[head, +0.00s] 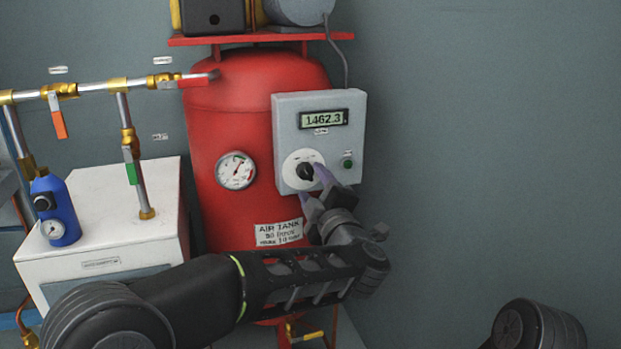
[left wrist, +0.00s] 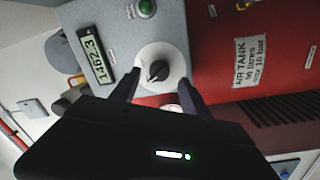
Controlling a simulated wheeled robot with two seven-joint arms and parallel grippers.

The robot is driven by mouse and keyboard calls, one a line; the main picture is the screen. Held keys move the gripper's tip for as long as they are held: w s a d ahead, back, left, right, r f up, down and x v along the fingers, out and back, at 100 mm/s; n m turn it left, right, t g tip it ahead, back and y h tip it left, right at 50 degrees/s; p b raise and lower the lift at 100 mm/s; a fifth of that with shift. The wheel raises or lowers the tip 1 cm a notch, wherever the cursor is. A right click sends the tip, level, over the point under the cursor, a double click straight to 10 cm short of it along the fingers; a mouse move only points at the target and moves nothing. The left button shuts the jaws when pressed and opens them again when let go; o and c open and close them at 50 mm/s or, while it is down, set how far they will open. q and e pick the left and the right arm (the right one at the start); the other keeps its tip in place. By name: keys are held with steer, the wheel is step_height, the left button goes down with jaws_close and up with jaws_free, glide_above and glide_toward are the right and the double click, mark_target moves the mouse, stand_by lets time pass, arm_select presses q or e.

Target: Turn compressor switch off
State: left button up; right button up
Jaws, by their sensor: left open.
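The compressor's grey control box (head: 291,128) is on the front of the red air tank (head: 228,110). It has a black rotary switch (head: 304,173) on a white round plate, with a display above reading 1462.3. The switch also shows in the left wrist view (left wrist: 158,71), its pointer tilted. My left gripper (head: 318,180) is at the switch plate's lower right in the head view. In the left wrist view its open fingers (left wrist: 155,90) stand on either side of the knob, with a gap to it. Whether a finger touches the plate is unclear. My right gripper is not in view.
A green button (head: 347,164) is right of the switch. A pressure gauge (head: 236,170) is on the tank. At left are a white cabinet (head: 95,255), a blue regulator (head: 62,210) and pipes with valves. The wall at right is bare.

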arm_select(q)
steer(key=v, duration=0.4)
steer(key=shift+s+d+p, duration=0.1)
steer(key=shift+s+p, duration=0.25)
steer(key=shift+s, duration=0.05)
